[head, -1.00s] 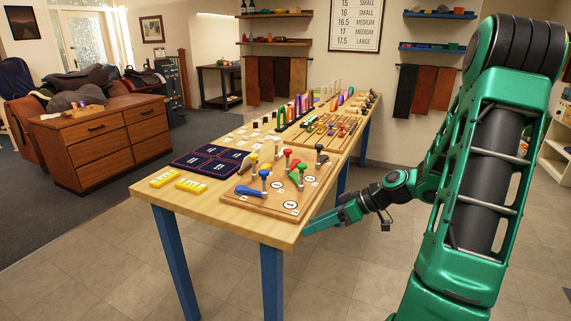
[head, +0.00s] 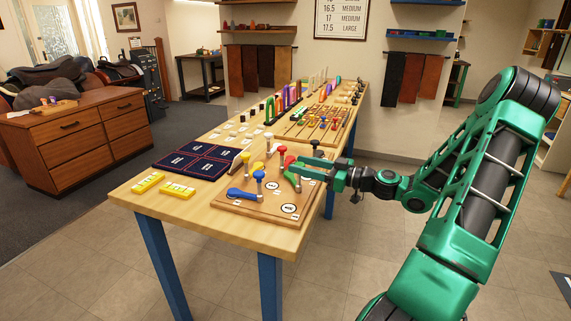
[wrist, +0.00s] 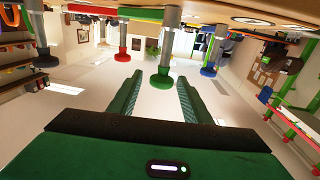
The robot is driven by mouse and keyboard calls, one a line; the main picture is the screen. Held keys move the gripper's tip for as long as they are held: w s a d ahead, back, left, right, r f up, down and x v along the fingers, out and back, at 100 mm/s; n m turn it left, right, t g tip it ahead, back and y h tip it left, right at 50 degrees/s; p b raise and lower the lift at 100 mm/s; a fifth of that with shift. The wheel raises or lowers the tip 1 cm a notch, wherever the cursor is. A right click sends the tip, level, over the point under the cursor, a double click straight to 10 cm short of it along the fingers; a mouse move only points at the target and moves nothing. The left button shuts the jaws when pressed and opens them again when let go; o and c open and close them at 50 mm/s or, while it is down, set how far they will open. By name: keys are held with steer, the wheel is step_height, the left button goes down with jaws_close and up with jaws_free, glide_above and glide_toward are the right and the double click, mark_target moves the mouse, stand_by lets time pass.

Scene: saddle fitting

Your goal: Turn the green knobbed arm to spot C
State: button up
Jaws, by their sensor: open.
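The green knobbed arm (head: 292,178) lies on the wooden board (head: 235,205), partly hidden by my gripper. My gripper (head: 297,166) is open at the board's right side, level with the knobs. In the wrist view, which looks upside down, my fingers (wrist: 158,85) point forward, and a green knob (wrist: 162,81) on a grey post shows between their tips. I see no contact; how deep it sits between them is unclear. White labelled spots (head: 289,208) are on the board; their letters are too small to read.
Close by on the board are a blue arm (head: 241,194) and red and yellow ones; red (wrist: 122,56) and blue (wrist: 208,71) knobs flank the green one in the wrist view. Yellow blocks (head: 147,183) and a dark blue mat (head: 196,160) lie to the left on the table.

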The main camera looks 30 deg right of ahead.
steer(key=shift+x, duration=2.6)
jaws_close()
